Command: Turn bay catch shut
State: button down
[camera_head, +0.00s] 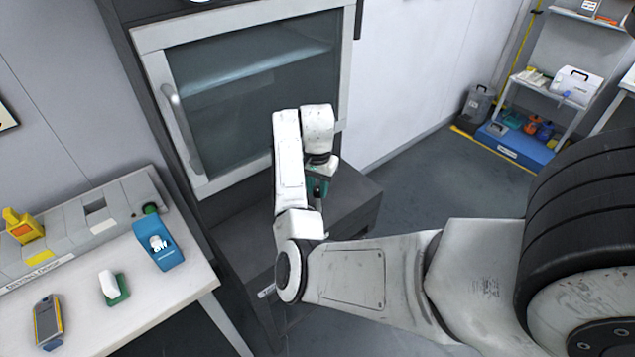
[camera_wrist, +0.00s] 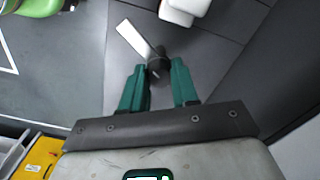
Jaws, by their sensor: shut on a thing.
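In the wrist view the catch shows as a dark round knob (camera_wrist: 157,63) with a pale flat lever (camera_wrist: 134,38) slanting up and left from it. The two green fingers of my gripper (camera_wrist: 159,72) stand on either side of the knob and are shut on it. In the head view my gripper (camera_head: 318,187) is at the dark housing below the glass door, largely covered by my wrist. The catch cannot be made out there.
A glass door (camera_head: 250,85) in a pale frame, with a handle (camera_head: 180,125) on its left, stands behind my arm. A white bench (camera_head: 150,285) at left holds a blue holder (camera_head: 158,246) and a handheld device (camera_head: 47,320). Open floor (camera_head: 430,165) lies to the right.

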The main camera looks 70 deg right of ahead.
aim_at(317, 189)
jog(key=m+p, duration=0.1)
jog(key=m, duration=0.4)
jog(key=shift+r+m, duration=0.15)
jog(key=shift+m, duration=0.15)
jog(key=m+p, duration=0.1)
jog(key=m, duration=0.4)
jog(key=shift+d, duration=0.1)
dwell(0.3)
jog(key=c, duration=0.8)
grip_release()
jog(key=shift+c, duration=0.2)
notch_tip(317, 189, up, 11)
jog(key=b, duration=0.1)
jog(key=shift+f, duration=0.2)
